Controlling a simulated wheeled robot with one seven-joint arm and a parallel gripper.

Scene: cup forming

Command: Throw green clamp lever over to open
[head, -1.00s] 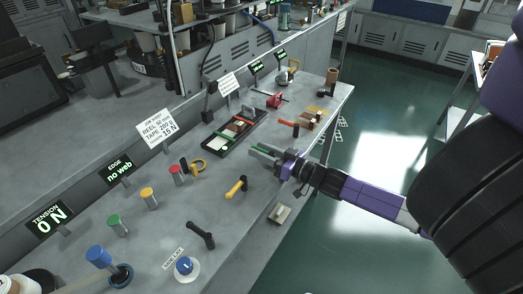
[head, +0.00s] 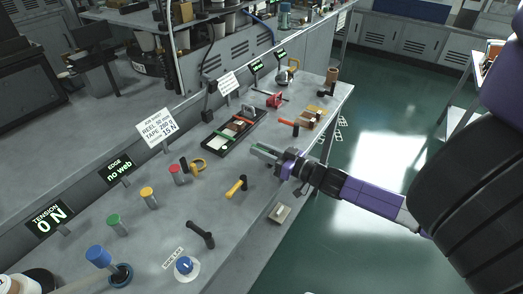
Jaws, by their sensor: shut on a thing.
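The green clamp lever (head: 268,149) shows as a small green piece at the fingers of my gripper (head: 264,154), beside the right end of the black splicing tray (head: 207,143). My gripper is shut on the lever, reaching in from the right, low over the bench. The fingers and the gripper body hide much of the lever and its base, so its exact angle is hard to tell.
A yellow-handled lever (head: 237,186) and a black lever (head: 201,235) stand on the bench nearer the front. An orange-handled tool (head: 288,122) and a red clamp (head: 274,100) lie beyond my gripper. A small pale block (head: 279,213) is near the bench edge.

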